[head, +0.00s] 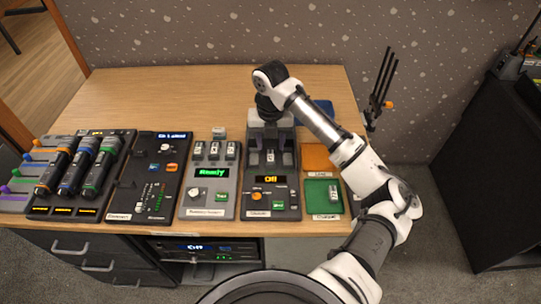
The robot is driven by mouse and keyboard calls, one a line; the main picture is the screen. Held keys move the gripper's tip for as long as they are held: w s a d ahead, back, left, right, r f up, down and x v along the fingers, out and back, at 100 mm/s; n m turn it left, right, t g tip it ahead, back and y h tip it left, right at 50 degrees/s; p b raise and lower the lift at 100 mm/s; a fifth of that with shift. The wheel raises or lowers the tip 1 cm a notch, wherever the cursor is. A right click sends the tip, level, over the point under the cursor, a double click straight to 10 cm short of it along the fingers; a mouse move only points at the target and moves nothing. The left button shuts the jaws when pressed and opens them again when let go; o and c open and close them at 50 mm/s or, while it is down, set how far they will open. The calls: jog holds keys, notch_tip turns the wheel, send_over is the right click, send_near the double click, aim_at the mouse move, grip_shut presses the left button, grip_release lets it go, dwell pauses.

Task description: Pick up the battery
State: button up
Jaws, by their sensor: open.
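Several small pale block-like pieces that look like batteries are in the head view, and I cannot tell which one the task means. One battery-like piece (270,156) sits in the slot of the dark device with the orange "Off" display. Another (333,193) lies in the green tray (315,197) on the right. Several more (214,151) stand in a row at the top of the grey "Ready" device. My gripper (270,116) is open and points down over the back of the "Off" device (286,183). Its fingertips are dark and hard to make out.
An orange tray (317,157) lies behind the green one. The grey device (208,196), a black fader panel (146,178) and a rack of microphones (78,173) stand to the left. The back left of the wooden table (165,95) is clear. A dark pronged stand (380,88) is at the right edge.

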notch_tip(320, 180, down, 5)
jog(key=shift+w+r+p, duration=0.1)
jog(key=shift+w+p, duration=0.05)
jog(key=shift+p, duration=0.65)
grip_shut()
notch_tip(320, 180, up, 19)
jog(key=b, duration=0.3)
notch_tip(320, 180, up, 5)
jog(key=p, duration=0.5)
send_over(271, 155)
